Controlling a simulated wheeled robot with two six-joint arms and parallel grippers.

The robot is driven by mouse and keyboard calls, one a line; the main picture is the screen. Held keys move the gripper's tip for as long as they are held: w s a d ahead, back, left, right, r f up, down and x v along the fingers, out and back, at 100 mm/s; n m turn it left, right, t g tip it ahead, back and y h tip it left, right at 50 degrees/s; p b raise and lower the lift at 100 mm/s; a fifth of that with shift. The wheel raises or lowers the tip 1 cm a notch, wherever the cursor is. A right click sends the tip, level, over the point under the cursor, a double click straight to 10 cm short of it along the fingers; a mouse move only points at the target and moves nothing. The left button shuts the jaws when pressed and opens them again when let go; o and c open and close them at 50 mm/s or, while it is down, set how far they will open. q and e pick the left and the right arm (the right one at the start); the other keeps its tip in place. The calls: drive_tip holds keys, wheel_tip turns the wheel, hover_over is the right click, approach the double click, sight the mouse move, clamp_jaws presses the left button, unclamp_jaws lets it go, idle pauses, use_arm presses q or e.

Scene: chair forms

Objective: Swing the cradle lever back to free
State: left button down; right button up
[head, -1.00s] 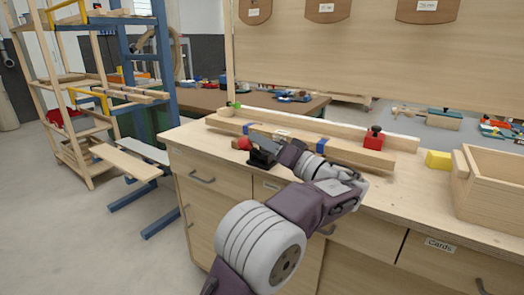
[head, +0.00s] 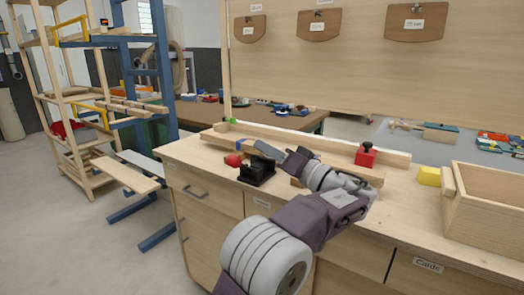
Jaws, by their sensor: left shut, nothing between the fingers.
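The cradle lever's red knob (head: 233,160) appears at the front left of the workbench, just left of a small black base (head: 257,171). The lever's shaft is hard to make out. My left gripper (head: 259,148) is shut and empty. Its tip is above and behind the black base in the picture, to the right of the red knob, and looks apart from the knob. A long wooden beam (head: 226,137) lies behind, partly hidden by my left arm. My right gripper is out of view.
A red clamp-like block (head: 366,154) stands by the beam's right part. A yellow block (head: 429,176) and an open wooden box (head: 492,202) are to the right. A blue-and-wood rack (head: 110,95) stands at left.

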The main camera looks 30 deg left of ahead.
use_arm(q)
drive_tip(key=p+v, duration=0.1)
drive_tip(key=v, duration=0.7)
drive_tip(key=shift+s, duration=0.3)
